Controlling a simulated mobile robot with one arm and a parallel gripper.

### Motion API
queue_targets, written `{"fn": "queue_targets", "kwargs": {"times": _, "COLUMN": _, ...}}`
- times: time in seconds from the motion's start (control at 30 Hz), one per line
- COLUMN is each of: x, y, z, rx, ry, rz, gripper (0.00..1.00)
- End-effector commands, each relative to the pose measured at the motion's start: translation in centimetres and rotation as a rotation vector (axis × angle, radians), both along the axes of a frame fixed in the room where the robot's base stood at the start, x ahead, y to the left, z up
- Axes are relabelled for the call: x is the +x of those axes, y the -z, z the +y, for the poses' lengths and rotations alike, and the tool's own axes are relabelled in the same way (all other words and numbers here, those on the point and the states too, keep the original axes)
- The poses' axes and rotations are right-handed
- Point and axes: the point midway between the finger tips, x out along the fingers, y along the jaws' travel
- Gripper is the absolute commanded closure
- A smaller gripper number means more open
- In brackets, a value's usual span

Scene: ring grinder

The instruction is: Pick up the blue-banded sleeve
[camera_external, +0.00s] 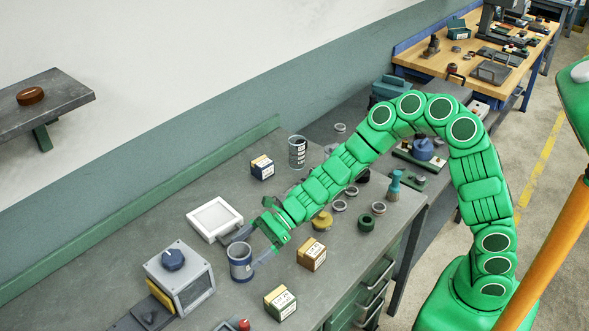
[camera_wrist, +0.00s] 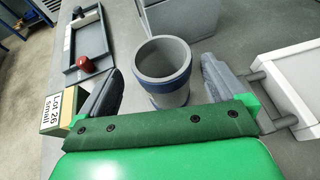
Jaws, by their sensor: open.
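The blue-banded sleeve (camera_external: 240,262) is a grey, hollow, open-topped cylinder with a blue band near its rim. It stands upright on the grey workbench, and in the wrist view the sleeve (camera_wrist: 165,62) is in the middle, just ahead of my palm. My gripper (camera_external: 251,247) is open, its two dark grey fingers on either side of the sleeve. In the wrist view my gripper (camera_wrist: 162,85) shows a gap between the sleeve and each finger. The lower part of the sleeve is partly hidden by my palm in that view.
A white-framed tray (camera_external: 230,213) lies close behind my gripper. A grey box with a blue knob (camera_external: 173,259) stands left of the sleeve. Labelled cartons (camera_external: 312,253) (camera_external: 280,303) stand to the right and front. A shallow tray with a red knob (camera_wrist: 91,62) shows in the wrist view.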

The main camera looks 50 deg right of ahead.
Motion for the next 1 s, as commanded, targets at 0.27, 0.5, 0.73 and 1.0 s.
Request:
{"fn": "queue_targets", "kwargs": {"times": 0.27, "x": 1.0, "y": 1.4, "z": 2.3, "rx": -0.001, "ry": 0.001, "rz": -0.001, "gripper": 0.02}}
{"fn": "queue_targets", "kwargs": {"times": 0.5, "x": 1.2, "y": 1.6, "z": 3.0, "rx": 0.0, "ry": 0.001, "rz": -0.002, "gripper": 0.02}}
{"fn": "queue_targets", "kwargs": {"times": 0.73, "x": 1.2, "y": 1.6, "z": 3.1, "rx": 0.0, "ry": 0.001, "rz": -0.002, "gripper": 0.08}}
{"fn": "queue_targets", "kwargs": {"times": 1.0, "x": 1.2, "y": 1.6, "z": 3.0, "rx": 0.0, "ry": 0.001, "rz": -0.001, "gripper": 0.49}}
